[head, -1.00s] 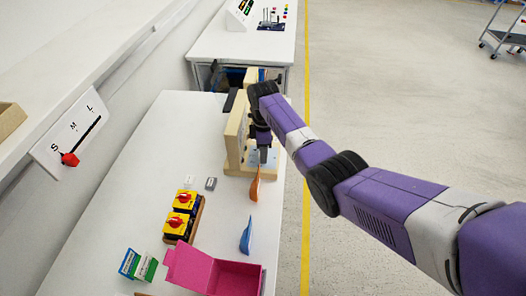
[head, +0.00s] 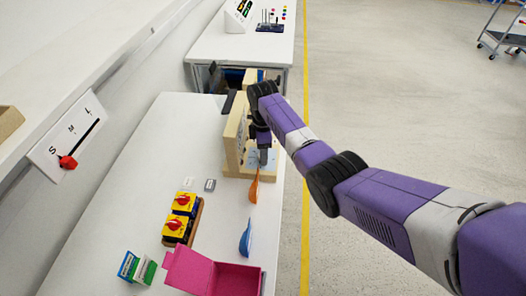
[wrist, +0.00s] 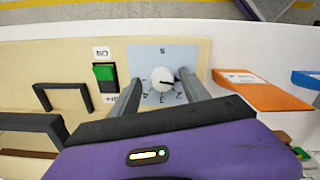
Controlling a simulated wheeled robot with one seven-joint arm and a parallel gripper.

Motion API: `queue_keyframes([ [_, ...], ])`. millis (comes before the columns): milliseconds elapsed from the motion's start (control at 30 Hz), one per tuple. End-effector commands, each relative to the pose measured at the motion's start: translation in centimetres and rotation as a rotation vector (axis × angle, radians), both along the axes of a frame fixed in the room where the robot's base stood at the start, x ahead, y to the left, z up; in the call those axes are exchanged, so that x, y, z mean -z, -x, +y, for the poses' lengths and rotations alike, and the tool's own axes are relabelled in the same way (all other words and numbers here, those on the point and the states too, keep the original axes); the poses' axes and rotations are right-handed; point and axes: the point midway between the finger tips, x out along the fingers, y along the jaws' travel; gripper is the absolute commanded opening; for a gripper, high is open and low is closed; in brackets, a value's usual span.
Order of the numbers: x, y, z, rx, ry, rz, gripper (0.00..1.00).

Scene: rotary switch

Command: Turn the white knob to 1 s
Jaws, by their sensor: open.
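The white knob (wrist: 162,78) sits on a light-blue dial plate (wrist: 150,54) in the wrist view. A dark mark on the knob points to the right in that view. My gripper (wrist: 160,77) is open, with one grey finger on each side of the knob. I cannot tell whether the fingers touch it. In the head view my gripper (head: 263,157) is at the wooden panel (head: 234,130), and the knob is not made out there.
A green rocker switch (wrist: 105,76) and dark handles (wrist: 64,97) are on the same panel. An orange piece (head: 254,188), a blue piece (head: 245,238), yellow boxes with red knobs (head: 179,215) and a pink box (head: 235,279) lie on the white table (head: 130,190).

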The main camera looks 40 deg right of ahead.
Motion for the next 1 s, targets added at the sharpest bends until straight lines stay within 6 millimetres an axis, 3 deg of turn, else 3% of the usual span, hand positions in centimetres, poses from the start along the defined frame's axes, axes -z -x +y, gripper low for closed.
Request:
queue_keyframes([
  [533,-7.0,-0.1,-0.2,0.002,0.002,-0.005,0.54],
  [1000,-7.8,0.0,-0.2,0.002,0.002,-0.002,0.54],
])
